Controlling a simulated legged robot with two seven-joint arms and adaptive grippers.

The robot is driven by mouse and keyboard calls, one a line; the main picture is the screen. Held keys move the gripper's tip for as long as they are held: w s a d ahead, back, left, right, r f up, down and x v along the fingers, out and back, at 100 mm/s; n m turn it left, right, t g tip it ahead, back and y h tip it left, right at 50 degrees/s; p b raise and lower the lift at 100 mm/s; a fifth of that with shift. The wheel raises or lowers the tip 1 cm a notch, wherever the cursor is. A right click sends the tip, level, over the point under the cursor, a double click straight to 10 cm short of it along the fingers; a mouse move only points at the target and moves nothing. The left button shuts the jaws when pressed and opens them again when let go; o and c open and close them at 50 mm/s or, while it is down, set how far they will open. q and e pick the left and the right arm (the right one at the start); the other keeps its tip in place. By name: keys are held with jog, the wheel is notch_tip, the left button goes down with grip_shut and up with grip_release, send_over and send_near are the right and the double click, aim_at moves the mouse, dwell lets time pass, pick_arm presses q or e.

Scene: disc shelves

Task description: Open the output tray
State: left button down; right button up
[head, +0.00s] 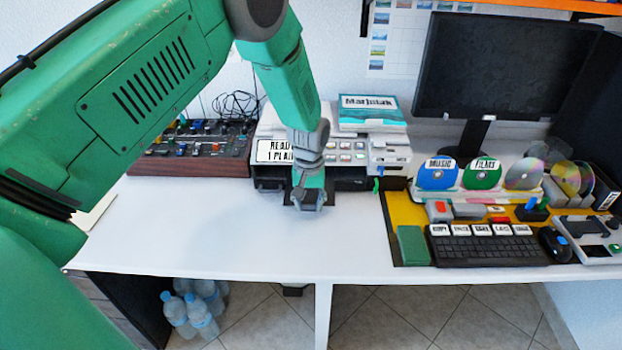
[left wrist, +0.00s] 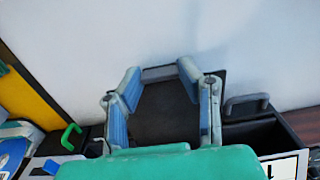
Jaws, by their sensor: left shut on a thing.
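The printer-like machine (head: 345,150) stands at the back of the white desk, with a label on its left front. A flat black output tray (head: 325,192) sticks out low from its front over the desk. In the left wrist view the dark tray (left wrist: 165,115) lies between my fingers. My left gripper (head: 308,203) points down at the tray's front end. In the left wrist view its fingertips (left wrist: 158,72) are on either side of the tray's grey front edge, shut on it. My arm hides part of the machine and tray. My right gripper is not in view.
An open black compartment with a grey handle (left wrist: 247,102) is beside the tray. A green handle (head: 377,184) is on the machine's other side. A mixing board (head: 190,150) stands left; discs, keyboard (head: 488,250) and monitor (head: 500,65) stand right. The front desk (head: 200,235) is clear.

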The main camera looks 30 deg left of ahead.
pick_arm(q)
jog(key=s+d+p, duration=0.1)
jog(key=s, duration=0.1)
jog(key=s+d+p, duration=0.1)
jog(key=s, duration=0.1)
jog(key=s+d+p, duration=0.1)
jog(key=s, duration=0.1)
jog(key=shift+d, duration=0.2)
jog(key=shift+s+d, duration=0.3)
jog(key=shift+d, duration=0.1)
jog(key=c, duration=1.1)
grip_release()
jog(key=shift+a, duration=0.1)
jog(key=shift+w+r, duration=0.1)
jog(key=shift+r, duration=0.2)
notch_tip(320, 180, up, 11)
jog(key=shift+r, duration=0.1)
